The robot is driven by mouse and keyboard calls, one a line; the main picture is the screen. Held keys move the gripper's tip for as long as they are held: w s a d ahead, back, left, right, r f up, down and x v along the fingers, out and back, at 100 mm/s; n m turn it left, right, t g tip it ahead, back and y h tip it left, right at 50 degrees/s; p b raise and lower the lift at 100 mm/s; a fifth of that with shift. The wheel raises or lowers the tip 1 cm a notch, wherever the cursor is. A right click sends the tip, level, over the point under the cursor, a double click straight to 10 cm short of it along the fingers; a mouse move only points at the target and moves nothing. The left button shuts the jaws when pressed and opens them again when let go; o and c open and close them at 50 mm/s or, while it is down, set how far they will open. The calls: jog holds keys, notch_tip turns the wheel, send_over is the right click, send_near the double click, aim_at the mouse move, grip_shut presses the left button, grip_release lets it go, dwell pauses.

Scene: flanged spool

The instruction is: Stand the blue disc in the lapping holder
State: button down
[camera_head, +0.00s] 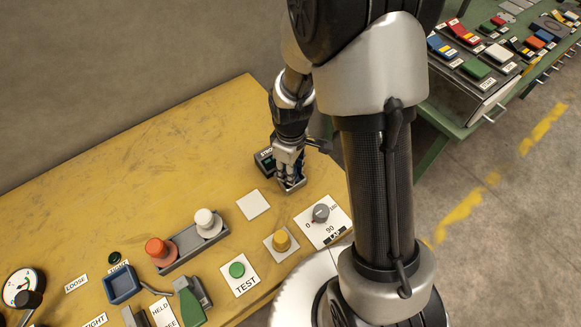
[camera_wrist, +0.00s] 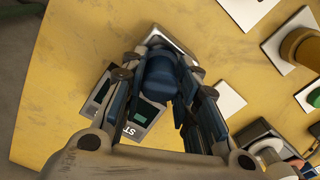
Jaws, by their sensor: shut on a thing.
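My gripper (camera_head: 288,168) points down over the far right part of the yellow table. In the wrist view its fingers are closed on a blue round piece (camera_wrist: 160,75), which looks like the blue disc. In the head view the fingers mostly hide it. A grey metal block (camera_wrist: 182,48), perhaps the lapping holder, lies directly under and around the fingertips; its edge also shows in the head view (camera_head: 295,186). I cannot tell whether the disc is seated in it or held just above it.
A dark box with a green display (camera_head: 265,160) stands close left of my gripper. A white square plate (camera_head: 253,204), a LAP dial (camera_head: 321,213), a yellow knob (camera_head: 281,240) and a green TEST button (camera_head: 237,270) lie nearer. A grey rack holds orange (camera_head: 157,248) and white (camera_head: 205,219) spools.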

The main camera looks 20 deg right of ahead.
dwell(0.4)
jog(key=c, duration=1.2)
grip_release()
jog(key=shift+o, duration=0.2)
notch_tip(320, 180, up, 12)
